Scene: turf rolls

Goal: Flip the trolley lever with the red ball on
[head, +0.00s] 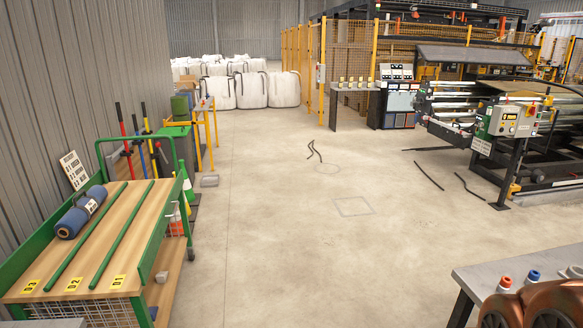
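A green-framed trolley (152,228) with a wooden top stands at the left. Its top carries two long green bars and yellow labels 01, 02 and 03 along the front edge. I cannot make out a lever with a red ball on the trolley. Part of the trolley's right side and lower shelf is seen only at a steep angle. My gripper is not in view.
A grey table (475,280) with brown rounded objects (553,303) is at the lower right. A machine with a control box (508,120) stands at the right. Dark strips lie on the otherwise clear middle floor.

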